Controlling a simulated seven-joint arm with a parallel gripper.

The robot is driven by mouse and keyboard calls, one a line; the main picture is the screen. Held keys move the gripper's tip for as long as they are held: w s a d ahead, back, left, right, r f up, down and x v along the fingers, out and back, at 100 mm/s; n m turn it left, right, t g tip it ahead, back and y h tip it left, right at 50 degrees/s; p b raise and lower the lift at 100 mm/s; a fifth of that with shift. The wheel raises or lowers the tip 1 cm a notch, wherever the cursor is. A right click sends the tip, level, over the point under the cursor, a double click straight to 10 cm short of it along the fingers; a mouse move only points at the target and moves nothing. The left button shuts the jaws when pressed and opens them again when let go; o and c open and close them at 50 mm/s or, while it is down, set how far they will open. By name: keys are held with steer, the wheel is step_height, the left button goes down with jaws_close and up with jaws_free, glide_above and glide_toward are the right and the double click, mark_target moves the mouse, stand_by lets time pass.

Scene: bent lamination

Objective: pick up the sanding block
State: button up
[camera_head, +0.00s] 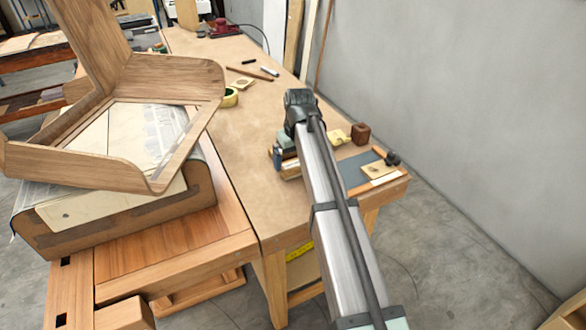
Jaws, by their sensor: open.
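No thing here is plainly the sanding block. A small brown wooden block (361,134) stands at the right edge of the workbench. A dark teal and wood-coloured item (286,160) lies left of my arm, which covers part of it. Either could be the sanding block; I cannot tell which. My gripper (299,98) is the dark end of the arm, over the bench, beyond both items in the picture. Its fingers are hard to make out, and nothing shows held in it.
A large bent wooden piece (175,75) on a form (125,212) fills the left. A grey wall (450,100) bounds the right.

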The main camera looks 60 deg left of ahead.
mark_target(293, 164)
step_height(293, 164, down, 2)
steer(key=shift+a+f, duration=0.1)
steer(key=shift+a, duration=0.05)
steer(key=c, duration=0.8)
step_height(293, 164, up, 10)
steer(key=shift+r, duration=0.1)
stand_by(0.4)
